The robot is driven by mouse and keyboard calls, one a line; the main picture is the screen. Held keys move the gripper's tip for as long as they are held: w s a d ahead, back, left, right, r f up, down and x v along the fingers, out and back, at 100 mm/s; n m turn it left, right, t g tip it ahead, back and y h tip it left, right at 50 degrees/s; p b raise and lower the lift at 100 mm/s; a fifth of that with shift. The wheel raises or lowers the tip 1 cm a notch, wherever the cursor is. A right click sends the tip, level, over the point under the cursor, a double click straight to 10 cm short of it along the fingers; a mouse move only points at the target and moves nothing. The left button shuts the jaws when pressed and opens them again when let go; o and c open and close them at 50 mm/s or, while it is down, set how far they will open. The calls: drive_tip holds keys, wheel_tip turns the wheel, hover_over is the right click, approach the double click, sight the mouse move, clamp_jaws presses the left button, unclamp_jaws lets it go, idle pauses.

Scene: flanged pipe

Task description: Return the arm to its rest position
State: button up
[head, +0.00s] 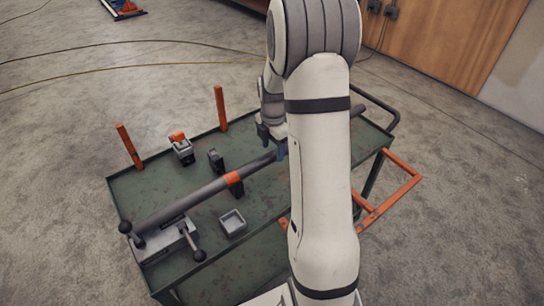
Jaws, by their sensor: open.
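My arm rises through the right half of the head view and bends over the green cart (262,210). My gripper (272,150) is partly hidden behind my own arm. It is open, above or beside the right part of the grey pipe (200,195); I cannot tell whether it touches the pipe.
Two orange posts (130,146) (221,108) stand at the cart's far edge. A grey block with an orange top (182,148), a dark block (216,160) and a small open grey box (233,223) are on the cart. An orange frame (395,190) juts out at right. Cables (120,67) cross the floor.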

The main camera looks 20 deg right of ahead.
drive_tip(key=shift+r, duration=0.95)
